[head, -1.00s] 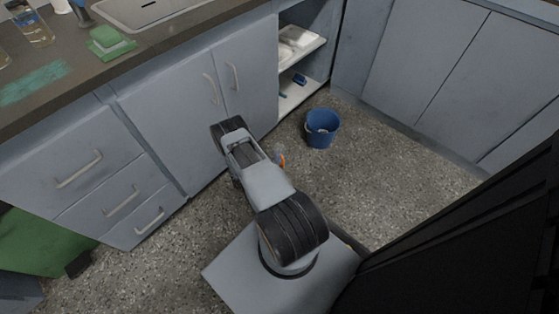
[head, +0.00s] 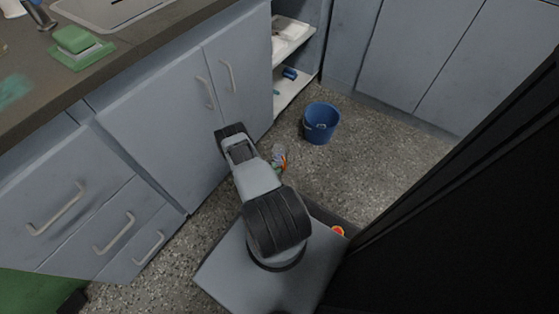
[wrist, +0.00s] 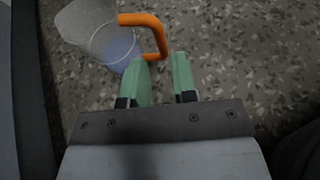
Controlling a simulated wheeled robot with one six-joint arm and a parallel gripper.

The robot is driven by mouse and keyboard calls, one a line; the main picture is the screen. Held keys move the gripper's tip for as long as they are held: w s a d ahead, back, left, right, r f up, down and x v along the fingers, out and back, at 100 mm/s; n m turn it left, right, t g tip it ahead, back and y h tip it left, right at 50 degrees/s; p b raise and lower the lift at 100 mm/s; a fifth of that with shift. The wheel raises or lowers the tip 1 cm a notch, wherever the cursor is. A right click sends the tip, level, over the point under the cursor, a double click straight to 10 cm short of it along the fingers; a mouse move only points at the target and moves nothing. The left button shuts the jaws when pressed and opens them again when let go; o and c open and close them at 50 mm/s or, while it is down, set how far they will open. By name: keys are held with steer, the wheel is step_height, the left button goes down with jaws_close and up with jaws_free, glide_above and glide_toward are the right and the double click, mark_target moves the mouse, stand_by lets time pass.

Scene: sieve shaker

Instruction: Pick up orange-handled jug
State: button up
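The clear jug (wrist: 92,32) with an orange handle (wrist: 158,32) shows at the top left of the wrist view. A bluish patch shows in its lower part. In the head view the jug (head: 278,151) is small, above the floor area beside my arm and partly hidden by it. My gripper (wrist: 161,57) has two green fingers standing apart, with nothing held between them. The upright bar of the handle lies just beyond the gap between the fingertips. The handle's lower end is close to the left fingertip; I cannot tell whether they touch.
A blue bucket (head: 321,123) stands on the speckled floor. Grey cabinets (head: 150,125) line the left, with an open shelf unit (head: 290,88) beside them. A tall black surface (head: 450,225) fills the right. The floor around the bucket is clear.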

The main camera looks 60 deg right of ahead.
mark_target(285, 170)
steer(key=b+x, duration=0.2)
steer(key=x, duration=0.4)
steer(key=shift+a+f+b, duration=0.1)
steer(key=shift+b, duration=0.2)
steer(key=shift+s+d, duration=0.2)
steer(key=shift+d, duration=0.25)
jaws_close()
